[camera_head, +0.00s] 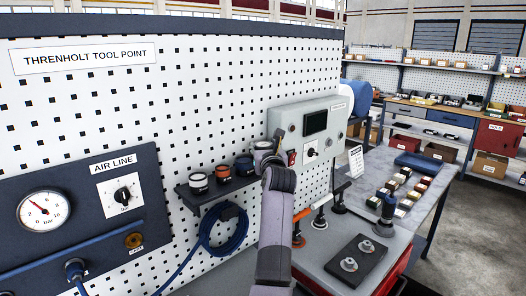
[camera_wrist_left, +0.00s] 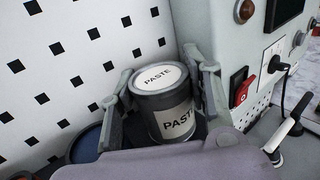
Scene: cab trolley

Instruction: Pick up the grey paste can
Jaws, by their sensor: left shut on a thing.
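The grey paste can (camera_head: 264,145) is at the right end of the row of cans in the head view. It fills the middle of the left wrist view (camera_wrist_left: 166,101), upright or nearly so, with "PASTE" on its pale lid and side label. My left gripper (camera_wrist_left: 165,92) has one finger on each side of the can and is shut on it. In the head view the left gripper (camera_head: 268,148) partly hides the can. The can's base is hidden, so I cannot tell whether it touches the shelf. My right gripper is not in view.
A small dark shelf (camera_head: 213,199) on the pegboard holds a white-topped can (camera_head: 198,183), an orange can (camera_head: 222,174) and a dark blue can (camera_head: 244,166). A grey control box (camera_head: 312,128) stands close right of the gripper. A blue hose (camera_head: 225,232) hangs below.

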